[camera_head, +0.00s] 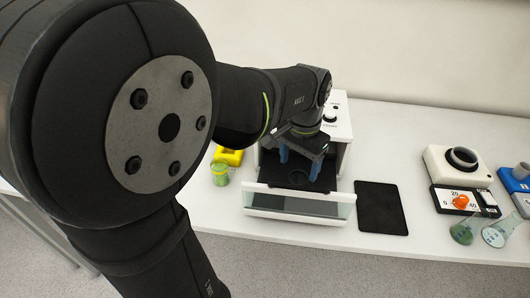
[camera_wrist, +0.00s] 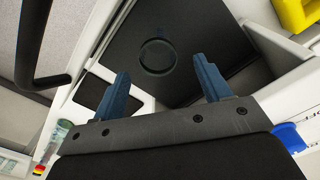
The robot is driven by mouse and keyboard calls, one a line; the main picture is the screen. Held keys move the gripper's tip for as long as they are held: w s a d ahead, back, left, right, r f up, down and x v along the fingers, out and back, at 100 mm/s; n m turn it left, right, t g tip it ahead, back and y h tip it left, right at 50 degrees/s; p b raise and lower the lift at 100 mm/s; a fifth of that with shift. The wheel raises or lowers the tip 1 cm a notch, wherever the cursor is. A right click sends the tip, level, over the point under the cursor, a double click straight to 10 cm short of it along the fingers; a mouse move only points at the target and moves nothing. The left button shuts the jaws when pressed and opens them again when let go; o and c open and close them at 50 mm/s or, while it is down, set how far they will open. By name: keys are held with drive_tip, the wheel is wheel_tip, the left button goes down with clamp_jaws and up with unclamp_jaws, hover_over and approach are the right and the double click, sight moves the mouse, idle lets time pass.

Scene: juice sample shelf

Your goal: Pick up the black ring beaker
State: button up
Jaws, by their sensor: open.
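A dark round beaker with a black ring (camera_wrist: 158,56) stands on the black floor of the white box-shaped device; it also shows faintly in the head view (camera_head: 298,178). Its dark colour blends with the floor, so its height is hard to tell. My gripper (camera_head: 300,162) is at the front opening of the device, blue fingers pointing down and in. In the wrist view my gripper (camera_wrist: 162,68) is open and empty, with the beaker beyond the fingertips, roughly between them. I see no contact.
The white device (camera_head: 344,150) has side walls close to my gripper and a glass front door (camera_head: 298,204) folded down. A green beaker (camera_head: 220,174) and yellow block (camera_head: 231,156) stand left. A black mat (camera_head: 382,207) lies right, bare. Flasks (camera_head: 462,232) and instruments (camera_head: 458,163) stand farther right.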

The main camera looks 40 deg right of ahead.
sight(299, 176)
drive_tip(key=f, duration=0.7)
drive_tip(key=shift+s+f, duration=0.2)
drive_tip(key=shift+f, duration=0.05)
drive_tip(key=shift+c, duration=0.2)
drive_tip(key=c, duration=1.1)
drive_tip(key=shift+d+r, duration=0.1)
